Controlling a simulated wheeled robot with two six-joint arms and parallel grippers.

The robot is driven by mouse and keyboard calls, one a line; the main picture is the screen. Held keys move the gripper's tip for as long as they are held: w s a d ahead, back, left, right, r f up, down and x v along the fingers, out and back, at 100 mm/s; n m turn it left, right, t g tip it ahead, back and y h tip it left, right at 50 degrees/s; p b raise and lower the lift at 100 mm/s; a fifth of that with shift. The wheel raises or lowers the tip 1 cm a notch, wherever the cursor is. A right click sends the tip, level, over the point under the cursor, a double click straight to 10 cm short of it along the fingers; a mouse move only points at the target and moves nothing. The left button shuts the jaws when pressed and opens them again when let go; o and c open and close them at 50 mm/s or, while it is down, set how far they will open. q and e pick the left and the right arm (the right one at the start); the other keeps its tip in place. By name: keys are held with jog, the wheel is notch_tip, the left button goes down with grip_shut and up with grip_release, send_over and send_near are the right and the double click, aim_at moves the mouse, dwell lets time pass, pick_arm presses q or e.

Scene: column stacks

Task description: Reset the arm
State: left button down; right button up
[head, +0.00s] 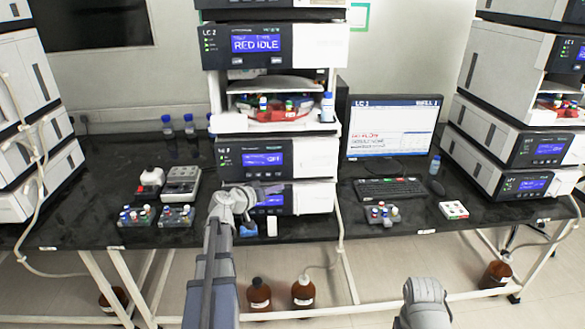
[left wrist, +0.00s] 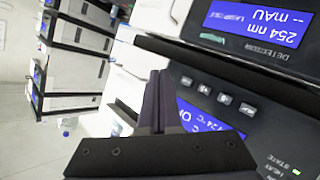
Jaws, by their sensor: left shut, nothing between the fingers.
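My left arm (head: 212,275) reaches up from the bottom of the head view to the middle instrument stack. My left gripper (head: 272,189) is in front of the lowest module (head: 305,198) of that stack, close to its display. In the left wrist view the two dark fingers (left wrist: 159,78) are together with nothing between them, in front of a tilted-looking panel with buttons and a blue display (left wrist: 215,125). Whether the fingers touch the panel I cannot tell. A grey part of my right arm (head: 425,305) shows at the bottom right; its gripper is out of view.
The black bench (head: 120,180) carries vial racks (head: 177,215), a monitor (head: 390,130), a keyboard (head: 390,188) and stacks at both sides. A small blue-labelled item (head: 248,228) stands below my left gripper. Brown bottles (head: 303,291) stand on the floor beneath.

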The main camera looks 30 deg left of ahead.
pick_arm(q)
jog(key=s+d+f+m+g+h+p, duration=0.1)
jog(key=s+d+f+m+g, duration=0.15)
jog(key=d, duration=0.65)
jog(key=s+d+f+m+g+h, duration=0.1)
jog(key=s+d+f+g, duration=0.15)
jog(key=d, duration=0.55)
jog(key=s+d+f+m+g+h+p, duration=0.1)
jog(key=d+f+g, duration=0.2)
jog(key=d, duration=0.6)
jog(key=s+d+f+m+g+y, duration=0.1)
jog(key=s+d+f+g+y, duration=0.1)
jog(key=s+d, duration=0.3)
jog(key=s+d+f+m+g+y+p, duration=0.1)
jog(key=s+d+g+y, duration=0.3)
jog(key=s, duration=1)
jog(key=shift+d+f+g+y, duration=0.3)
jog(key=shift+d+f+y, duration=0.35)
jog(key=shift+d, duration=0.3)
jog(key=shift+m, duration=0.25)
